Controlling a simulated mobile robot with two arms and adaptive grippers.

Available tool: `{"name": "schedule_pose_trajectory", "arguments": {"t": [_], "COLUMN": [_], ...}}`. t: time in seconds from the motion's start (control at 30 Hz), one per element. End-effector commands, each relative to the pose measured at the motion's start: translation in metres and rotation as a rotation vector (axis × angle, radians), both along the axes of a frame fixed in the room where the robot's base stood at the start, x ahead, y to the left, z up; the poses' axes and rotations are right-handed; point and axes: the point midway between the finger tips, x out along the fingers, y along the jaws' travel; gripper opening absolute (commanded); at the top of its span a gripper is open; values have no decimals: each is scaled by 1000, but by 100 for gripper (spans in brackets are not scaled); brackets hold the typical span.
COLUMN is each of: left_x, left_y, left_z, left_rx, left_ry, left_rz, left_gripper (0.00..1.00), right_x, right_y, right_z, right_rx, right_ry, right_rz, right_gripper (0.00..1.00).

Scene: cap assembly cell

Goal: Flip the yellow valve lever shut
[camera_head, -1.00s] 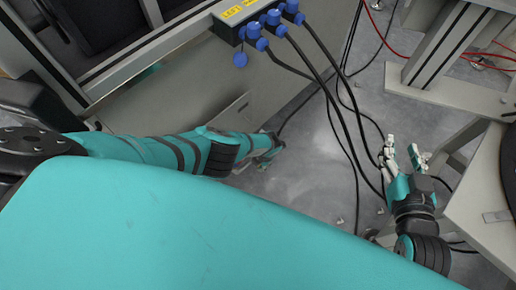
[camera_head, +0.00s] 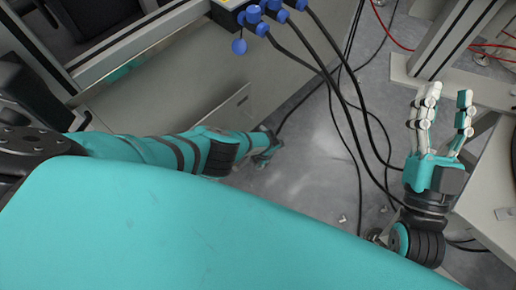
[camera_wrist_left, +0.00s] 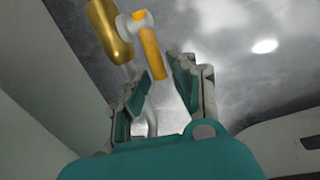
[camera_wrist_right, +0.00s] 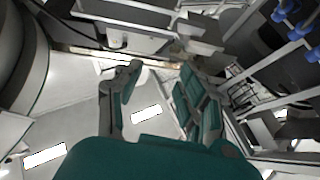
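The yellow valve lever (camera_wrist_left: 150,55) shows in the left wrist view, slanting down from a pale hub beside a brass valve body (camera_wrist_left: 108,32). My left gripper (camera_wrist_left: 160,80) is open, its fingertips apart just below the lever's lower end. I cannot tell whether a finger touches it. In the head view my left gripper (camera_head: 264,148) is small and partly hidden, and the valve does not show. My right gripper (camera_head: 446,100) is open and empty at the right, fingers pointing up; its open fingers also show in the right wrist view (camera_wrist_right: 160,75).
A box with blue plugs (camera_head: 255,15) stands at the top, with black cables (camera_head: 335,90) hanging towards the floor. A grey panel (camera_head: 215,95) lies beyond my left arm. A metal frame (camera_head: 445,50) and a pale cabinet (camera_head: 490,210) stand near my right gripper.

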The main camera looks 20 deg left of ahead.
Motion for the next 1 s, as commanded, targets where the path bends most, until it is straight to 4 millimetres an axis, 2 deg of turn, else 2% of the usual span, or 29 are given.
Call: {"name": "schedule_pose_trajectory", "arguments": {"t": [0.13,0.33,0.67,0.73,0.87,1.0], "left_x": [0,0,0,1,2,3], "left_y": [0,0,0,0,0,-1], "left_z": [0,0,0,0,1,2], "left_rx": [0,0,2,5,15,29], "left_ry": [0,0,6,13,38,79], "left_rz": [0,0,-1,0,0,0], "left_gripper": [25,0,0,0,0,0], "right_x": [0,0,-2,-5,-17,-40], "right_y": [0,0,0,0,-2,-5], "right_z": [0,0,1,7,20,37], "right_rx": [0,-1,5,15,44,94], "right_ry": [1,2,-13,-54,-154,-321], "right_rz": [0,0,0,2,9,18], "right_gripper": [40,40,40,40,40,40]}}
